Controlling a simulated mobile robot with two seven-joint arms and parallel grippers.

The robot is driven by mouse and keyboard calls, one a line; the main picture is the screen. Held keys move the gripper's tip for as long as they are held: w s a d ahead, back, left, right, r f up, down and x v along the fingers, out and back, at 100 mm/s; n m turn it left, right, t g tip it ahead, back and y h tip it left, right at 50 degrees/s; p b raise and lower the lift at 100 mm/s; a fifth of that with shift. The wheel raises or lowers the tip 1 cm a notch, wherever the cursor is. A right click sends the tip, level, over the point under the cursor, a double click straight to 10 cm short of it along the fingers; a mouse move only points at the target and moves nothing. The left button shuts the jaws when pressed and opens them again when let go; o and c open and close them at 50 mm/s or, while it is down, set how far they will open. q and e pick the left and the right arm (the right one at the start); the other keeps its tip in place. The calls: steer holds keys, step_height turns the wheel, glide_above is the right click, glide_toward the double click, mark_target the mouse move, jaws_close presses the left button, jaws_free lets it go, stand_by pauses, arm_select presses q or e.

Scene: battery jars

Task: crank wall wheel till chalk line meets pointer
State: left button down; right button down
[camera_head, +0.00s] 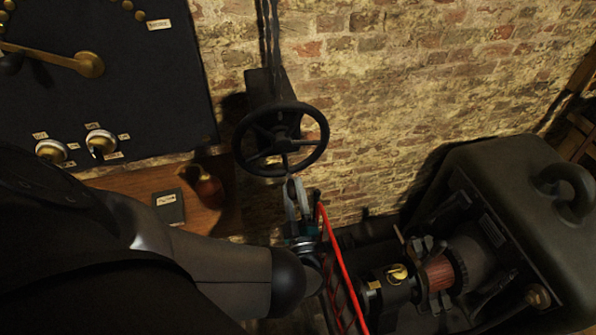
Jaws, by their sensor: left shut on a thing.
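The wall wheel (313,115) is a dark spoked handwheel on a bracket against the brick wall, in the upper middle of the head view. My left gripper (288,178) reaches up from below and is shut on the bottom of the wheel's rim. My left arm fills the lower left and comes in from that side. I cannot make out a chalk line or a pointer on the wheel; part of the hub area is dark. My right gripper is not in view.
A dark panel (150,95) with brass dials hangs at the left. Below it a wooden shelf (125,181) holds a small dark book (168,206) and a reddish-brown jar (209,190). A red rail (340,262) stands right of my gripper, before a large dark machine (500,165).

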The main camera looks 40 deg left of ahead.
arm_select(q)
steer(key=shift+s+a+f, duration=0.15)
steer(key=shift+s, duration=0.1)
steer(key=shift+c, duration=2.3)
jaws_free()
steer(key=shift+w, duration=0.1)
